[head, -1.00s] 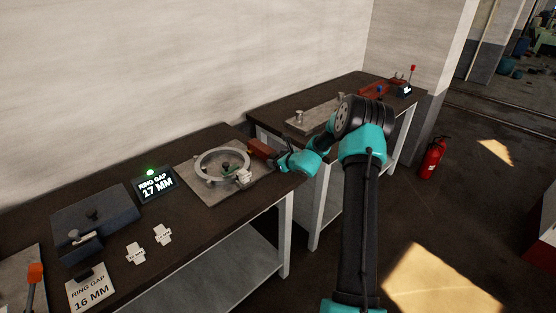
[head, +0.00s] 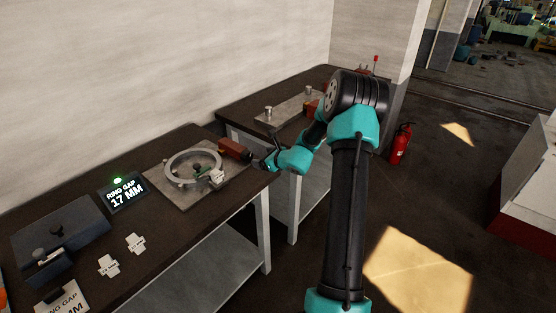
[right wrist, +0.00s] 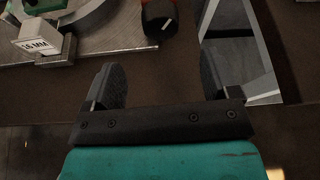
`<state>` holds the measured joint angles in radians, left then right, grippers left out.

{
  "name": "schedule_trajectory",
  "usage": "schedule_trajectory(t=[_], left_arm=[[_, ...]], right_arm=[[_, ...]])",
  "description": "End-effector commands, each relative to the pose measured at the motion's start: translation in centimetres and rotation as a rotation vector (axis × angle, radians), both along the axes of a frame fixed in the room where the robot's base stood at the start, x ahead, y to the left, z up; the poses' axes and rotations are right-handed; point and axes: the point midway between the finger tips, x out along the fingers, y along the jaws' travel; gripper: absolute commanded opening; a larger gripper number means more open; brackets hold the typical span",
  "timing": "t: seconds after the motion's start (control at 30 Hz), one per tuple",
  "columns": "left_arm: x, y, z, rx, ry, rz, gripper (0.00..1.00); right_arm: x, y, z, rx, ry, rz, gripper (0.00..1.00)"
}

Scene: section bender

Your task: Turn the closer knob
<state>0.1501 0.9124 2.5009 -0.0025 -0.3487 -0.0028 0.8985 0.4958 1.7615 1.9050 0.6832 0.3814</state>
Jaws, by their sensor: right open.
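The nearer fixture is a metal plate (head: 207,197) with a pale ring (head: 170,166) on it. A red-brown block (head: 233,148) sits at its right end, with a dark knob (head: 248,156) facing my arm. In the right wrist view the knob (right wrist: 158,18) is a black cylinder with a white mark, at the top between my fingers' directions. My right gripper (head: 265,160) is open and empty, just right of the knob and apart from it. Its two fingers also show in the right wrist view (right wrist: 162,78). My left gripper is not in view.
A display (head: 124,192) reads RING GAP 17 MM under a green light. White tags (head: 135,243) and a dark box (head: 60,242) with knobs lie to the left. A second table behind holds another plate (head: 285,112). A fire extinguisher (head: 401,144) stands on the floor.

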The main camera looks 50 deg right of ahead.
Motion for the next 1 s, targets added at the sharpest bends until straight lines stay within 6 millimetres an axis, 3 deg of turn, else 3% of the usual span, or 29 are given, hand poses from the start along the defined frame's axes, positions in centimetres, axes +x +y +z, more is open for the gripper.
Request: schedule_trajectory(t=[0.2, 0.4, 0.8, 1.0], left_arm=[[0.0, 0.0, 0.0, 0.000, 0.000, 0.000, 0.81], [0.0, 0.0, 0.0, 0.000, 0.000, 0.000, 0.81], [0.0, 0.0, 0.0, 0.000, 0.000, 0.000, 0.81], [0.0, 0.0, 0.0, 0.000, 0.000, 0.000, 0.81]], right_arm=[[-4.0, 0.2, 1.7, -0.001, 0.001, -0.003, 0.82], [-6.6, 0.4, 2.7, -0.002, 0.000, -0.001, 0.82], [-7.5, 0.6, 3.1, -0.001, 0.000, 0.000, 0.82], [-7.7, 0.3, 3.0, 0.030, -0.005, -0.009, 0.67]])
